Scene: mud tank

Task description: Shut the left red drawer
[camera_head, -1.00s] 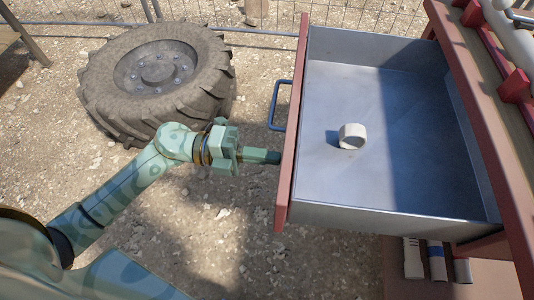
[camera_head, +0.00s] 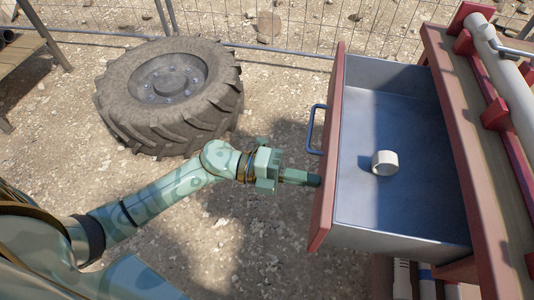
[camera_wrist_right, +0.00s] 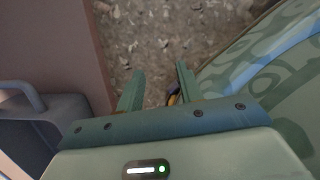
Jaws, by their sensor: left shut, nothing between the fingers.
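The red drawer (camera_head: 327,140) has a red front, a blue bar handle (camera_head: 316,129) and a grey metal tray. It stands partly out of the red-brown bench (camera_head: 465,130) in the head view. A white ring (camera_head: 385,163) lies inside the tray. My left gripper (camera_head: 318,180) is shut and empty, with its fingertips at the outer face of the drawer front, below the handle in the picture; they look to be touching it. My right gripper (camera_wrist_right: 158,72) shows in the right wrist view with its fingers apart and nothing between them.
A large tyre (camera_head: 170,95) lies on the gravel left of the drawer, with a wire fence (camera_head: 290,25) behind. In the right wrist view, a reddish-brown panel (camera_wrist_right: 55,50) and a grey handled part (camera_wrist_right: 25,125) are close at left.

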